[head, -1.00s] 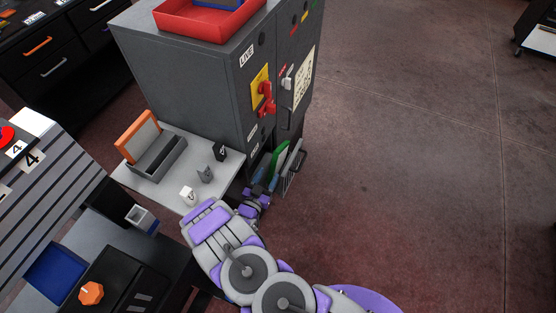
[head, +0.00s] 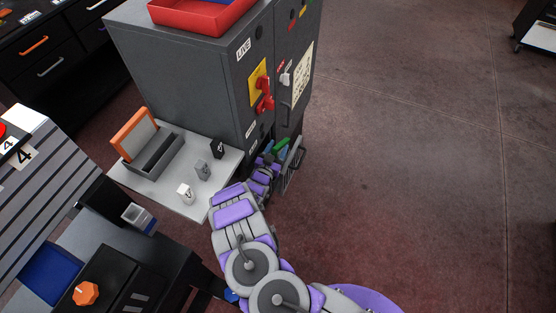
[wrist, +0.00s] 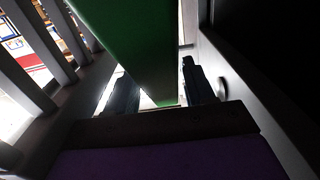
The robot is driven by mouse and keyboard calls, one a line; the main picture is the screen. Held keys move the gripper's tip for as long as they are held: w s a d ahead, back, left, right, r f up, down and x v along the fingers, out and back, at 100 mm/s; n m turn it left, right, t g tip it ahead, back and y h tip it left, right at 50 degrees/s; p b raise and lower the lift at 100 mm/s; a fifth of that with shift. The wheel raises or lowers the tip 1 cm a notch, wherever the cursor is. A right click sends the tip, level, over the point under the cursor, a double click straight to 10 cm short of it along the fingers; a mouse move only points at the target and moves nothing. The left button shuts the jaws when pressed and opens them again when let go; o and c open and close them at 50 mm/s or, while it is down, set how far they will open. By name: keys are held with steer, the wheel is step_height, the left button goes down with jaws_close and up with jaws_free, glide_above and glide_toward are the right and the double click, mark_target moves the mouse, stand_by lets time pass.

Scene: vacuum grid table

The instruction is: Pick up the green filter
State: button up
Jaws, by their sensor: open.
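In the wrist view the green filter (wrist: 135,42) is a tall, flat-sided green block running up from between the dark fingers. My gripper (wrist: 158,85) is open, with one finger on each side of the filter's lower part. A narrow bright gap shows by the left finger. I cannot tell whether either finger touches the filter.
A slatted grey frame (wrist: 45,75) lies close on the left in the wrist view, with a dark panel (wrist: 240,90) close on the right. The grey cabinet (head: 185,75) and a light side table (head: 222,185) are beside my arm. Open floor (head: 420,180) lies to the right.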

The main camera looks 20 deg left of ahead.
steer(key=shift+w+a+f, duration=0.15)
steer(key=shift+w+a, duration=0.15)
steer(key=shift+a, duration=0.2)
steer(key=shift+s+d, duration=0.1)
steer(key=shift+d, duration=0.1)
steer(key=shift+c, duration=0.3)
steer(key=shift+d+r, duration=0.2)
steer(key=shift+d, duration=0.2)
steer(key=c, duration=0.3)
steer(key=shift+c, duration=0.8)
steer(key=shift+a+f, duration=0.15)
steer(key=shift+a, duration=0.25)
jaws_close()
steer(key=shift+d, duration=0.1)
